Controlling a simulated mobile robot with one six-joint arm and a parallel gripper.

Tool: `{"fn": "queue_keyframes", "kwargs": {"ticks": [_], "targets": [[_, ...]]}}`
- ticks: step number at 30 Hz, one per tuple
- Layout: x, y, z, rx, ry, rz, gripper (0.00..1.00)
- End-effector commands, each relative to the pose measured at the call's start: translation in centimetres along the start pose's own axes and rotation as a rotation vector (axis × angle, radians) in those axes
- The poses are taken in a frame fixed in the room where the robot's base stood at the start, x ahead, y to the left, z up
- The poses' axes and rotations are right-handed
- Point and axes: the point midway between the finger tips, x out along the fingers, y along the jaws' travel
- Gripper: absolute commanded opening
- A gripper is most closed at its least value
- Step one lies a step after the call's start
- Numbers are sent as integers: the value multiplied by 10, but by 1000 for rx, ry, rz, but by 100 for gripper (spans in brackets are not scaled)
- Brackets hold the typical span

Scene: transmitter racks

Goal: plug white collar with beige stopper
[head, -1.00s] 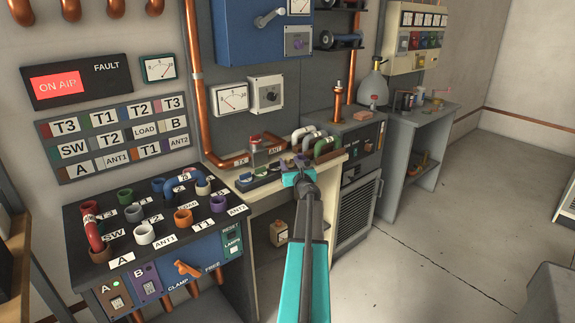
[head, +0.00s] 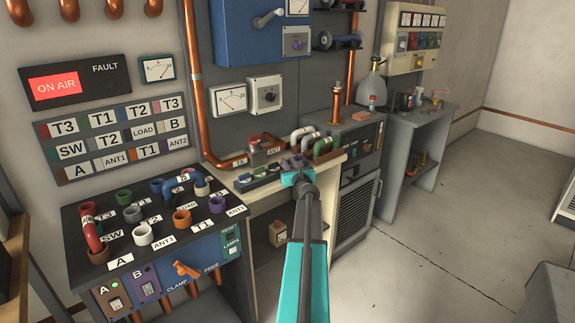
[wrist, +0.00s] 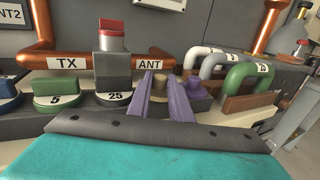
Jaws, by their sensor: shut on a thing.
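The white collar (head: 144,235) is an open upright ring on the black patch panel at the left, above the ANT1 label, and looks empty. My gripper (head: 296,164) is well to its right, low over the cream bench. In the wrist view my gripper's two purple fingers (wrist: 164,95) are shut on a small tan-brown piece, which looks like the beige stopper (wrist: 159,83). Its lower part is hidden by the fingers and the dark gripper edge. I cannot tell whether it still touches the bench.
Coloured collars and a red hose (head: 92,233) crowd the black panel (head: 75,225). White, grey and green (wrist: 247,75) bent tubes stand right.

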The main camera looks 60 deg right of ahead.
Motion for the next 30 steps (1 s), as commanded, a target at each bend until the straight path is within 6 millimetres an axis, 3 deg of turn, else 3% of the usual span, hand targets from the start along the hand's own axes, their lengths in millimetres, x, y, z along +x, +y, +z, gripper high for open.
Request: {"fn": "queue_keyframes", "kwargs": {"ticks": [11, 30], "targets": [[-3, 0, 36, -2, -1, -1, 0], [-88, 3, 40, 0, 0, -1, 0]]}}
